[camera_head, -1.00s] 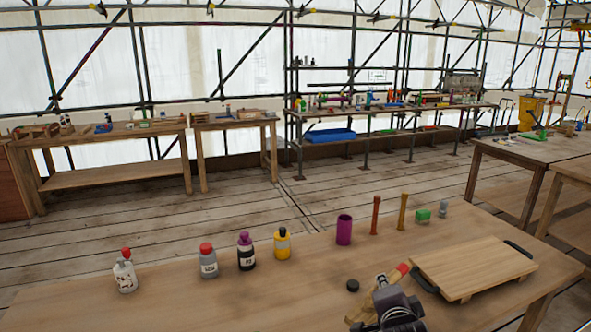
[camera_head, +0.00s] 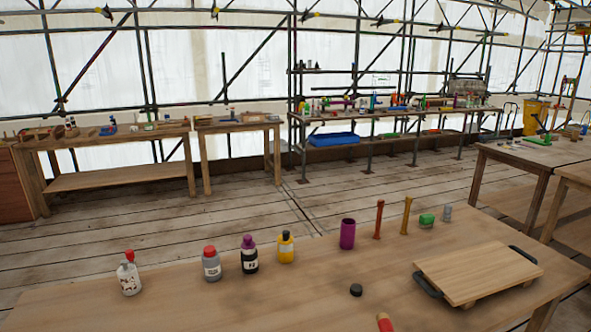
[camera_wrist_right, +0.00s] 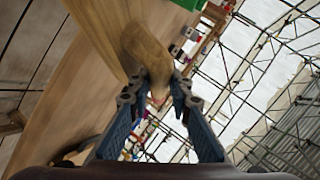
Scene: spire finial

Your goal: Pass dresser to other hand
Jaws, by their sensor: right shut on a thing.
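The dresser is a wooden tool with a red end. Only that red end (camera_head: 385,322) shows in the head view, at the bottom edge of the picture. In the right wrist view, the brown wooden body of the dresser (camera_wrist_right: 147,48) runs away from between the fingertips. My right gripper (camera_wrist_right: 156,90) is shut on it. The gripper itself is outside the head view. My left gripper is in neither view.
A wooden board with dark handles (camera_head: 475,268) lies at right. The bench's front left is clear.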

